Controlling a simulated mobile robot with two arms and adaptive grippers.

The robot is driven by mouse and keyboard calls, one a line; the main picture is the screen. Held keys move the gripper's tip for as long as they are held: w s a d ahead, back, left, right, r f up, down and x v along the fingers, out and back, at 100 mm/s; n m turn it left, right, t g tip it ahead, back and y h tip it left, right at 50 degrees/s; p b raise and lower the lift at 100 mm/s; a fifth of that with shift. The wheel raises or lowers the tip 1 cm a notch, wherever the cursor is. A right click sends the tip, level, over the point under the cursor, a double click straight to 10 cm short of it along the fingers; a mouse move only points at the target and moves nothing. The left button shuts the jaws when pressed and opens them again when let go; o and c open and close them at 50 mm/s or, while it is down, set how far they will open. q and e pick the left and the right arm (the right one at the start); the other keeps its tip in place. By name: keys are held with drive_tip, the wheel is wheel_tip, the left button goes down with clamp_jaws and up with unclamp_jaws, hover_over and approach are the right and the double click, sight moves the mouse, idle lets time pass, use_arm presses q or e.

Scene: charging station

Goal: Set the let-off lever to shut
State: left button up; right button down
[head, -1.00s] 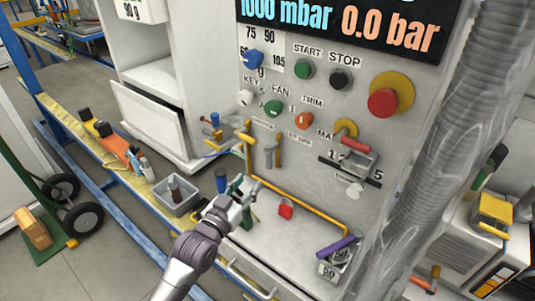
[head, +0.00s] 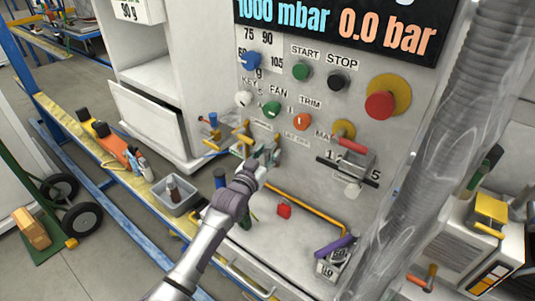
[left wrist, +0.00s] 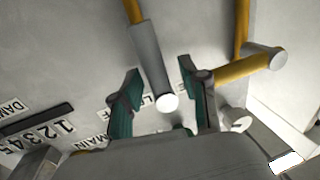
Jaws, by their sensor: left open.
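The let-off lever (head: 277,143) is on the panel front, by the let-off label (head: 297,138). In the left wrist view it is a grey-sleeved handle (left wrist: 151,60) on a yellow stem, with a pale round end. My left gripper (head: 264,158) is at the lever and partly covers it in the head view. In the left wrist view the green fingers of the left gripper (left wrist: 160,72) are apart, one on each side of the grey sleeve, not closed on it. The label behind is partly hidden. My right gripper is not in view.
A second, yellow lever (head: 243,134) is close on the left; its grey-ended yellow handle (left wrist: 250,67) is beside one finger. A ribbed hose (head: 435,140) stands right.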

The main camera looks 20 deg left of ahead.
use_arm(q)
clamp_jaws()
drive_tip(key=shift+r, duration=0.1)
